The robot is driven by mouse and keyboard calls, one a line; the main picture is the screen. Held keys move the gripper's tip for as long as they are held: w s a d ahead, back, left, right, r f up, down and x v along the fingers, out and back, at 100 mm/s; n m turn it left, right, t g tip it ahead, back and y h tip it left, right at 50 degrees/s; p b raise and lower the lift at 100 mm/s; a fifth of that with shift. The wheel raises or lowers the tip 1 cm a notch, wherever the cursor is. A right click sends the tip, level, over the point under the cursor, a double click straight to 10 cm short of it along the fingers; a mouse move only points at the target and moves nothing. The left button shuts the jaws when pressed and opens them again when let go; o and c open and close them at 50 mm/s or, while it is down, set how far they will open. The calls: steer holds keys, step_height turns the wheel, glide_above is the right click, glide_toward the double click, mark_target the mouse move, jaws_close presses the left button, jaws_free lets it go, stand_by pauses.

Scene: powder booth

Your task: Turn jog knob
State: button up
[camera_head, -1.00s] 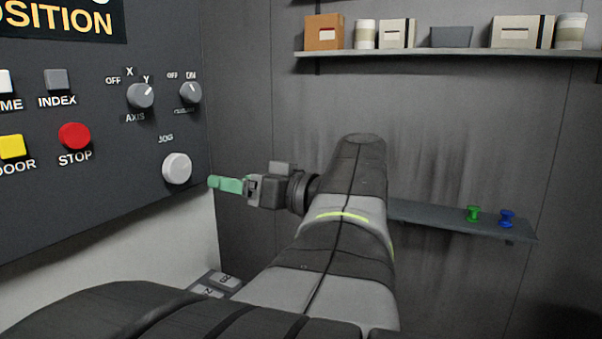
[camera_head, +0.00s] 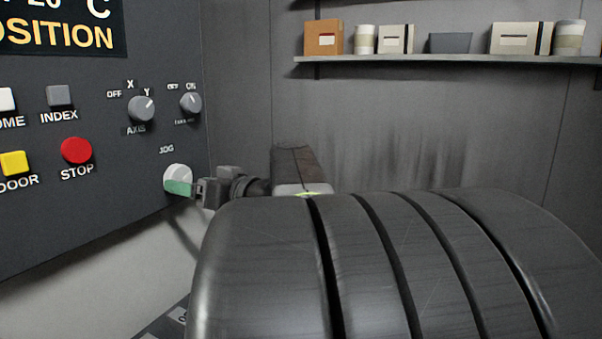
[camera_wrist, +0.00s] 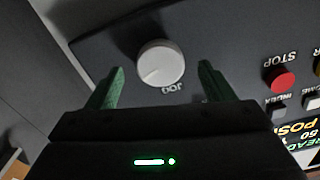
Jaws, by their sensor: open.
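The jog knob (camera_head: 177,173) is a round white knob low on the right of the dark control panel, under the JOG label. My gripper (camera_head: 178,187) is at the knob in the head view, its green fingers covering the knob's lower part. In the wrist view the knob (camera_wrist: 160,63) lies between and beyond the two green fingers of my gripper (camera_wrist: 160,85). The fingers are open, one on each side, with a gap to the knob in that picture. I see no contact.
The panel also carries a red STOP button (camera_head: 76,150), a yellow DOOR button (camera_head: 14,164), an INDEX button (camera_head: 59,95), the AXIS knob (camera_head: 141,109) and an ON/OFF knob (camera_head: 190,104). A shelf (camera_head: 440,60) with boxes and cups is on the back wall.

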mark_target(180, 179)
steer(key=shift+x, duration=1.6)
steer(key=c, duration=1)
steer(key=shift+o, duration=0.2)
steer(key=m, duration=1.7)
steer(key=shift+s+r, duration=0.2)
steer(key=shift+r, duration=0.15)
steer(key=shift+m+p, duration=1.1)
steer(key=shift+m, duration=1.3)
